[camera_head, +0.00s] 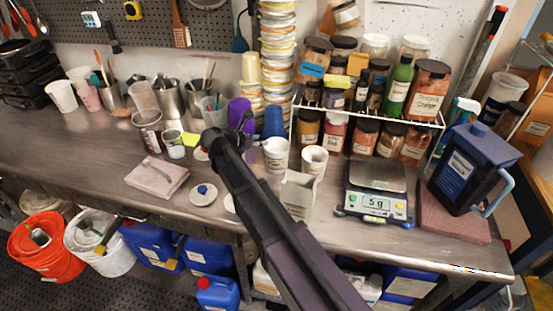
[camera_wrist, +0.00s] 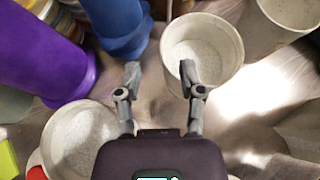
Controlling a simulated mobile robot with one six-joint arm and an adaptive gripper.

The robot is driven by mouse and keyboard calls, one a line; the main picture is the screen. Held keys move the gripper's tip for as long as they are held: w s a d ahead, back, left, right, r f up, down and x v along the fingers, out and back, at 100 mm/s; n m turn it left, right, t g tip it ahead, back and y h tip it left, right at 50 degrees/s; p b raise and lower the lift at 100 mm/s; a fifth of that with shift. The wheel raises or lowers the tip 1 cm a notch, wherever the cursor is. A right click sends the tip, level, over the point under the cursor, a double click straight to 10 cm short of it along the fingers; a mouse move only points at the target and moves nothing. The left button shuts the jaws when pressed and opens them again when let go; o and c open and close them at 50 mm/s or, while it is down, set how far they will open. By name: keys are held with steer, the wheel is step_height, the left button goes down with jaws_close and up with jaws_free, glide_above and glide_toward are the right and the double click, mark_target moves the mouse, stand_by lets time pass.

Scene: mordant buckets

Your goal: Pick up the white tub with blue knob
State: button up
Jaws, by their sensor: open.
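In the head view, a low, round white thing with a blue knob (camera_head: 203,193) sits on the steel bench, right of a pinkish folded cloth. It looks flat and lid-like; I cannot tell how deep it is. No blue knob shows in the wrist view. My gripper (camera_head: 257,143) is above the bench, to the right of and behind the knobbed piece, close to a white cup (camera_head: 276,157). In the wrist view my gripper (camera_wrist: 160,78) is open with nothing between its fingers. Its right fingertip overlaps the white cup (camera_wrist: 228,50) holding pale contents.
In the wrist view, another pale tub (camera_wrist: 48,140) is at lower left, with purple cups (camera_wrist: 45,50) and a blue cup (camera_wrist: 118,20) above. In the head view, a white carton (camera_head: 298,192), a scale (camera_head: 376,190) and a jar rack (camera_head: 400,112) stand to the right.

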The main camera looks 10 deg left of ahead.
steer(key=shift+b+x, duration=0.75)
steer(key=shift+x, duration=1.2)
steer(key=shift+s+d, duration=0.15)
jaws_close()
